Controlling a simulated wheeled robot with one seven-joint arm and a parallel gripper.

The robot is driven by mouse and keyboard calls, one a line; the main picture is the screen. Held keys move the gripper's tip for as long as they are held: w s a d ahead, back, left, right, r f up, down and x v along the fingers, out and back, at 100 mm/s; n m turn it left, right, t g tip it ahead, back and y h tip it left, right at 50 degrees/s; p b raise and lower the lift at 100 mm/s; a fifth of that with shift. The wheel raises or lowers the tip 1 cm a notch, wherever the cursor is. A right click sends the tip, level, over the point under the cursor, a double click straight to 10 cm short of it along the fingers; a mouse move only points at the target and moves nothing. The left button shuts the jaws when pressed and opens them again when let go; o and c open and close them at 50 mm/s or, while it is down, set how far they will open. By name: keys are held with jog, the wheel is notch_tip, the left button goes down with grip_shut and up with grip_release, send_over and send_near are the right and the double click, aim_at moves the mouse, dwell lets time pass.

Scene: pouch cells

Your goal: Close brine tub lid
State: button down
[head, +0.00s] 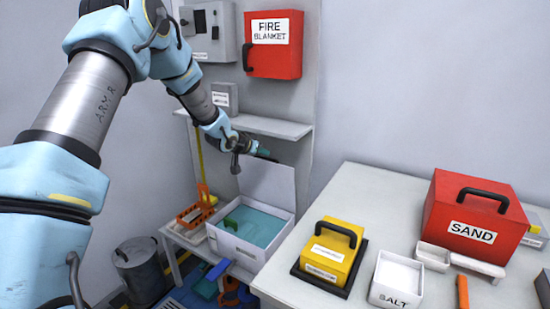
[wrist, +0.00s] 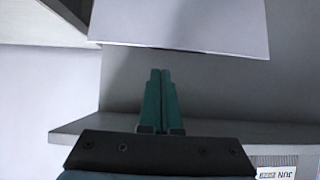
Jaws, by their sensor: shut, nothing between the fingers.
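The brine tub (head: 238,247) is a white box with teal liquid inside, on the low bench in the head view. Its white lid (head: 270,182) stands open, raised at the tub's back edge. A green object (head: 231,224) lies in the liquid. My gripper (head: 268,157) is at the lid's top edge in the head view. In the wrist view my gripper's teal fingers (wrist: 161,75) are shut with nothing between them. A white panel, seemingly the lid (wrist: 180,25), lies just beyond the fingertips. I cannot tell whether they touch it.
A grey shelf (head: 268,126) is mounted just above my gripper; it also shows in the wrist view (wrist: 95,125). A yellow box (head: 331,252) and a salt tub (head: 397,280) stand on the table to the right.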

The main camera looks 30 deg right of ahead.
jog(key=p+x, duration=0.2)
jog(key=x, duration=0.7)
jog(key=shift+a+f, duration=0.1)
jog(key=shift+a, duration=0.05)
